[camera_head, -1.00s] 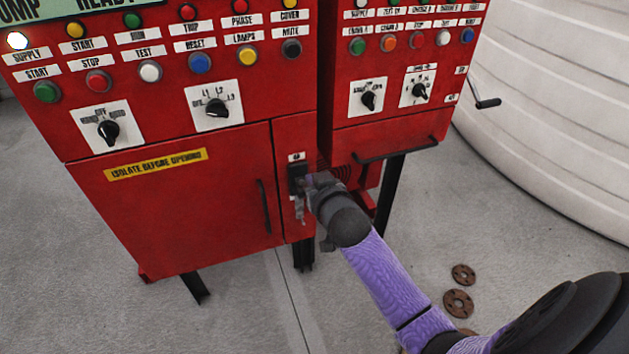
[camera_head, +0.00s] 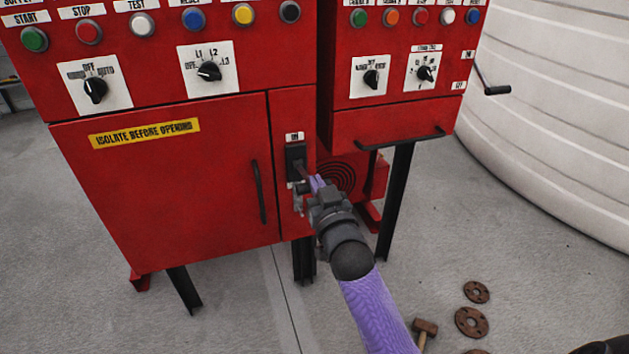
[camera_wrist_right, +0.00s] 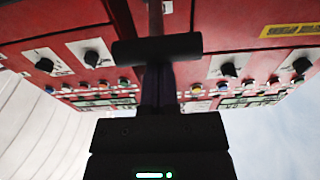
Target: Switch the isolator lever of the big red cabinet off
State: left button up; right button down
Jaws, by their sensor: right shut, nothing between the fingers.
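The big red cabinet (camera_head: 170,190) fills the left of the head view. Its isolator (camera_head: 296,158) is a dark block on the narrow right-hand panel, under a small white label that seems to read ON. My right gripper (camera_head: 315,183) is shut and empty, just below and right of the block. A small gap seems to show between them, but contact is hard to judge. In the right wrist view, a black bar, seemingly the lever's grip (camera_wrist_right: 157,48), lies across the tips of my shut fingers (camera_wrist_right: 158,80). My left gripper is not in view.
A black door handle (camera_head: 259,192) is left of the isolator. A padlock-like metal piece (camera_head: 299,200) hangs below it. The smaller red cabinet (camera_head: 395,120) with its front bar stands to the right, near a white tank (camera_head: 560,110). Rusty flanges (camera_head: 471,322) and a hammer (camera_head: 425,328) lie on the floor.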

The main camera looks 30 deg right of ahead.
pick_arm(q)
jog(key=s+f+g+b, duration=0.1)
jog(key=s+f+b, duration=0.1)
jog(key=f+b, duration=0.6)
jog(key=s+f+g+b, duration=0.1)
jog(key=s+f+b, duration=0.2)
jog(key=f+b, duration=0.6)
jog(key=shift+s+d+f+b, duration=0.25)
jog(key=shift+b, duration=0.05)
pick_arm(e)
notch_tip(320, 180, down, 12)
jog(key=w+t+h, duration=0.1)
jog(key=t, duration=0.5)
jog(key=shift+t, duration=0.4)
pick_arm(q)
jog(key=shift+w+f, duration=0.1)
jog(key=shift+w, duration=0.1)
pick_arm(e)
jog(key=shift+w+d, duration=0.1)
